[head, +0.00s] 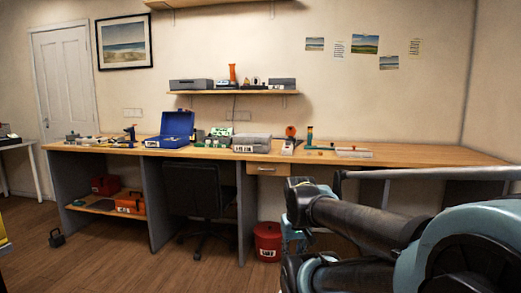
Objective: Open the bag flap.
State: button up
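I cannot clearly make out a bag or its flap. A dark red case or bag (105,184) stands under the left end of the workbench. It is too small to tell which it is, or whether it has a flap. An orange case (130,203) with a white label sits on the low shelf to its right. My arm fills the lower right of the head view, well apart from both. I cannot make out my gripper's fingers in this view.
A long wooden workbench (420,158) runs along the wall. An open blue case (176,126) and a grey box (252,143) stand on it. A black office chair (195,205) and a red bucket (267,241) are below. The floor at the left front is mostly clear.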

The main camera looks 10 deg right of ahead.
aim_at(249, 139)
jog(key=i, duration=0.95)
jog(key=u, duration=0.05)
